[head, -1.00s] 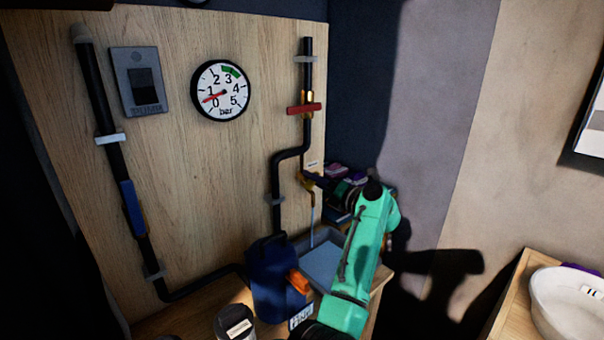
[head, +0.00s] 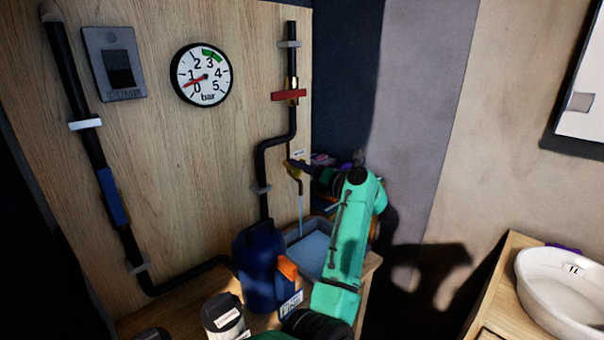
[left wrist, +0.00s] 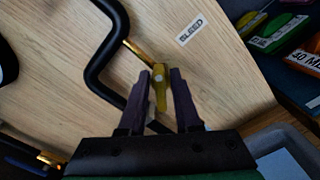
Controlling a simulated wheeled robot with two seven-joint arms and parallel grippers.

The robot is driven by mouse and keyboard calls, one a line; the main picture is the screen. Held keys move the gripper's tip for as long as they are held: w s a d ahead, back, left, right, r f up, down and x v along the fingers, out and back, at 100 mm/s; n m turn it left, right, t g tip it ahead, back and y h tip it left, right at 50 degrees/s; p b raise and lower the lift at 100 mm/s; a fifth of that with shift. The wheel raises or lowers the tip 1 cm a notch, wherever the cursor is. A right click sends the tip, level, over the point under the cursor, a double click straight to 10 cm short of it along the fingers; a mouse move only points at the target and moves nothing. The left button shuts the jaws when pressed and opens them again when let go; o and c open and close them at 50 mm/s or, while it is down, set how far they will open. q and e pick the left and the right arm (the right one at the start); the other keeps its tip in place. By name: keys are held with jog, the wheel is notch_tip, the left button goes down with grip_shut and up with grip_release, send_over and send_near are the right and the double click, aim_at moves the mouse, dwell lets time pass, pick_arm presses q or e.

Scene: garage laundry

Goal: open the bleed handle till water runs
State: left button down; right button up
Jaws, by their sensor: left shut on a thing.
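The yellow bleed handle (left wrist: 160,88) sits beside the BLEED label (left wrist: 189,29) on the wooden board. In the left wrist view my left gripper (left wrist: 161,76) has its two dark fingers closed around the handle. In the head view the left gripper (head: 296,168) reaches the brass bleed valve at the end of my green arm. A thin pale blue stream of water (head: 300,215) falls from the valve's spout into a grey-blue tray (head: 340,243). The round gauge (head: 201,75) has its red needle between 0 and 1 bar. My right gripper is not in view.
A dark blue canister (head: 257,270) with an orange part stands left of the tray. A red handle (head: 289,95) lies across the right pipe. A blue handle (head: 113,197) lies along the left pipe. A white basin (head: 560,285) is at right.

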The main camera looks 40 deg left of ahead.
pick_arm(q)
jog(key=n+b, duration=0.2)
jog(key=b, duration=0.1)
jog(key=n+b, duration=0.2)
jog(key=b, duration=0.1)
jog(key=shift+s+f, duration=0.15)
jog(key=shift+f, duration=0.05)
jog(key=shift+r+n+b, duration=0.15)
jog(key=shift+n+b, duration=0.4)
jog(key=shift+n, duration=0.05)
jog(key=shift+r+n+b, duration=0.1)
jog(key=shift+n+b, duration=0.2)
jog(key=shift+n, duration=0.1)
jog(key=c, duration=0.9)
grip_release()
jog(key=shift+a, duration=0.15)
